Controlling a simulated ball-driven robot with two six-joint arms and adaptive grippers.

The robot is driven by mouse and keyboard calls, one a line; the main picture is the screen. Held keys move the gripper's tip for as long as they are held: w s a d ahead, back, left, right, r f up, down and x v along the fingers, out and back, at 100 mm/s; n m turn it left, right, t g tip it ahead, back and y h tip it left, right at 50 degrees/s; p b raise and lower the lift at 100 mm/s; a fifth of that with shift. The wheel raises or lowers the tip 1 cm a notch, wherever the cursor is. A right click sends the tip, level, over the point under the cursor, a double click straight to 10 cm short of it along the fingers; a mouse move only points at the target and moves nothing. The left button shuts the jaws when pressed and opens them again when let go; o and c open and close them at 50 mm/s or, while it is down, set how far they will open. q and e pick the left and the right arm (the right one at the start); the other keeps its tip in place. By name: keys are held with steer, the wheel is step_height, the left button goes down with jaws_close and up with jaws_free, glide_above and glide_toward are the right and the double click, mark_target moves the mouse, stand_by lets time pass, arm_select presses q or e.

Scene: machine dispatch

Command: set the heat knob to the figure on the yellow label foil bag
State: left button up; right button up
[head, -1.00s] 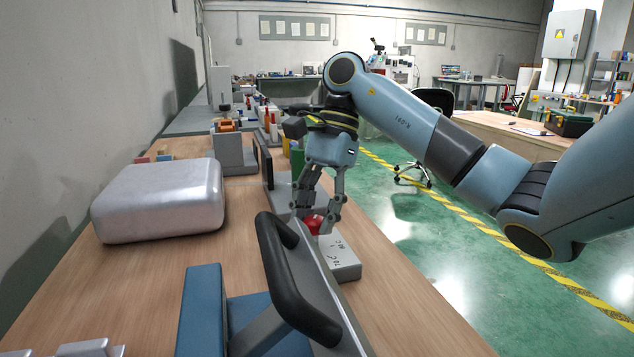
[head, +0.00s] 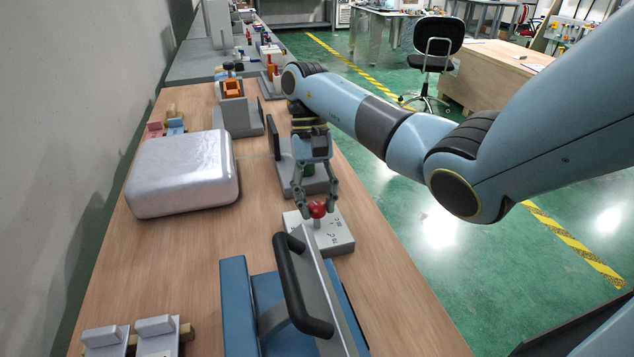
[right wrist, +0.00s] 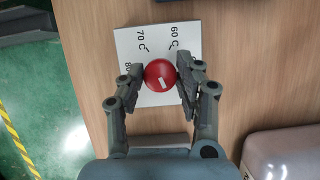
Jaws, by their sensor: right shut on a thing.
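The red heat knob (head: 317,209) stands on a pale box (head: 338,236) on the wooden bench. In the right wrist view the red knob (right wrist: 160,75) bears a short slanted white mark. The box (right wrist: 130,45) is printed with 60 C, 70 C and a partly hidden 80. My right gripper (head: 318,207) points down, shut on the knob with one finger on each side; its fingers also show in the right wrist view (right wrist: 160,80). No bag with a yellow label can be made out. My left gripper is out of view.
A blue-based press with a black handle (head: 290,285) stands close in front of the knob box. A silver rounded case (head: 185,172) lies to the left. A dark upright plate on a grey base (head: 310,185) is just behind.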

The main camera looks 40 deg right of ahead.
steer(key=shift+a+n+g+h+p, duration=0.1)
steer(key=shift+n+g+h+p, duration=0.3)
steer(key=shift+n, duration=1.1)
steer(key=o, duration=1.1)
steer(key=shift+w, duration=0.1)
